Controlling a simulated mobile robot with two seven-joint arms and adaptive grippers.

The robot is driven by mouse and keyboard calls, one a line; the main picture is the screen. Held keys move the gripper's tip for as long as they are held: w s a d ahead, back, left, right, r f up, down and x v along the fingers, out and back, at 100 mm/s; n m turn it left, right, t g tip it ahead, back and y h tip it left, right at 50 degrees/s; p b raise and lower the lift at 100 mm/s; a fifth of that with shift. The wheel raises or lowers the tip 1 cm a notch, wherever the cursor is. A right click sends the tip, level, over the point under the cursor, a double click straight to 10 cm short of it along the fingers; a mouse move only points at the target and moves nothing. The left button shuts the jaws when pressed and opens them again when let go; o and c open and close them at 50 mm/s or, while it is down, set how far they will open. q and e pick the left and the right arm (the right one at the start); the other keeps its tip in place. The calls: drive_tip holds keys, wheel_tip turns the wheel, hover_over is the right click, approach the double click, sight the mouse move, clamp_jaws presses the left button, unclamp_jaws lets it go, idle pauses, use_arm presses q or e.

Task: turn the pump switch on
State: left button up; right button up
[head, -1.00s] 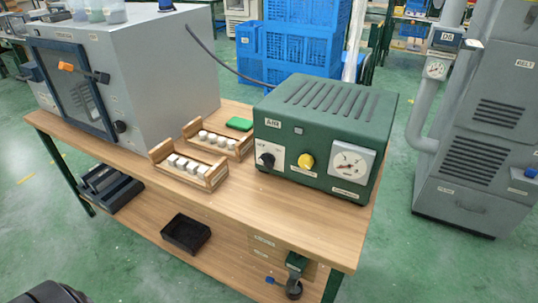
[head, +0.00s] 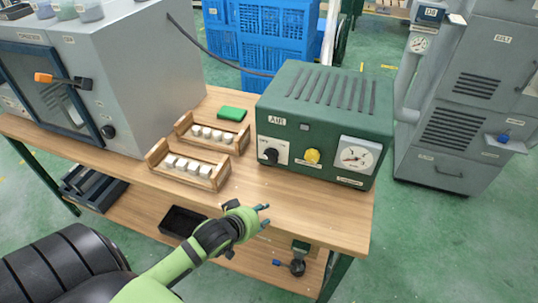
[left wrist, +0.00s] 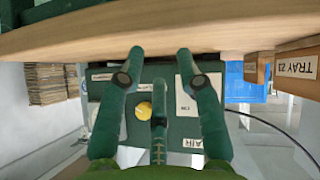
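The green pump box (head: 325,125), labelled AIR, stands on the right part of the wooden bench. Its black rotary switch (head: 270,155) sits on a white plate at the left of the front face. A yellow knob (head: 312,156) and a round gauge (head: 356,155) are to its right. My left gripper (head: 265,213) is over the bench's front edge, in front of and below the switch, apart from it. In the left wrist view its fingers (left wrist: 160,75) are spread and empty, facing the upside-down box front. There the white plate (left wrist: 187,100) is partly covered by a finger; the switch is hidden.
Two wooden racks with white pieces (head: 188,166) stand left of the pump, near a green block (head: 231,113). A grey chamber (head: 140,70) fills the bench's left. Bare bench top (head: 300,205) lies before the pump. A black tray (head: 182,221) is on the lower shelf.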

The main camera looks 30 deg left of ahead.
sight(269, 158)
use_arm(q)
drive_tip(key=w+a+r+n+t, duration=0.4)
drive_tip(key=w+a+r+t, duration=0.1)
drive_tip(key=w+a+r, duration=0.25)
drive_tip(key=shift+h, duration=0.4)
drive_tip(key=shift+f+p+x, duration=0.1)
drive_tip(key=shift+p+x, duration=0.1)
drive_tip(key=shift+x, duration=1.8)
drive_tip(key=shift+f+p+x, duration=0.15)
drive_tip(key=shift+x, duration=1.85)
drive_tip(key=shift+s, duration=0.1)
clamp_jaws()
